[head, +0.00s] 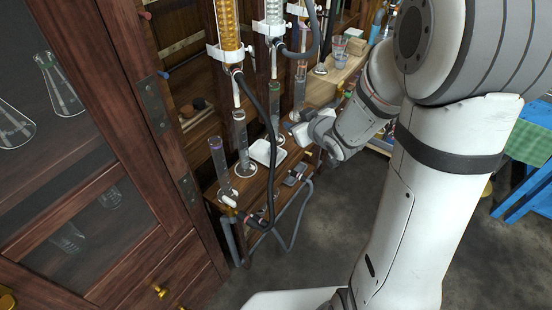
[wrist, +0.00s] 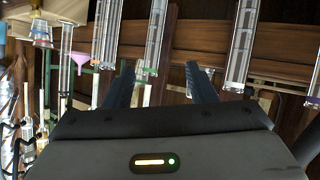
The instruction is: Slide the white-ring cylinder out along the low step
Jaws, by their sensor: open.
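Several clear glass cylinders stand upright along the low wooden step (head: 262,190) in the head view. One with a pale, whitish rim (head: 240,138) stands second from the front and looks like the white-ring cylinder, though its ring is too small to be sure. A cylinder with a purplish rim (head: 218,160) stands in front of it, and one with a greenish rim (head: 275,116) behind. My gripper (head: 289,126) is beside the step, at its right edge. In the wrist view, my gripper (wrist: 160,82) is open, with a glass cylinder (wrist: 155,40) seen beyond the gap between its fingers.
A white square dish (head: 267,152) sits on the step near the cylinders. A black hose (head: 273,150) hangs down in front of the step from a yellow-filled condenser (head: 228,25). The dark cabinet (head: 85,140) closes off the left. Open floor (head: 320,225) lies to the right.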

